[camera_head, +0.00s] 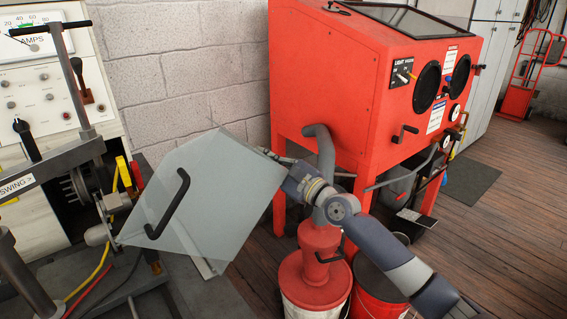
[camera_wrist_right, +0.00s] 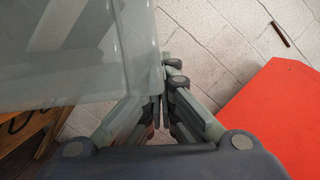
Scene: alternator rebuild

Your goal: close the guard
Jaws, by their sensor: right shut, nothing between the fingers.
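The guard (camera_head: 215,200) is a clear, greyish panel with a black bar handle (camera_head: 168,204) on its face. It stands tilted out at the side of the test bench, joined near its lower left corner. My right gripper (camera_head: 270,154) is at the guard's right-hand edge, near the upper corner. In the right wrist view the guard (camera_wrist_right: 70,50) fills the upper left, and the shut fingers (camera_wrist_right: 165,75) are right beside its edge. Nothing is between the fingers. Whether they touch the panel I cannot tell. My left gripper is out of view.
The bench with its amps panel (camera_head: 45,95) is at the left, with a clamp and cables below. A red blasting cabinet (camera_head: 330,90) stands just behind my right arm. Red-topped buckets (camera_head: 315,282) stand below the arm. Wooden floor is open at the right.

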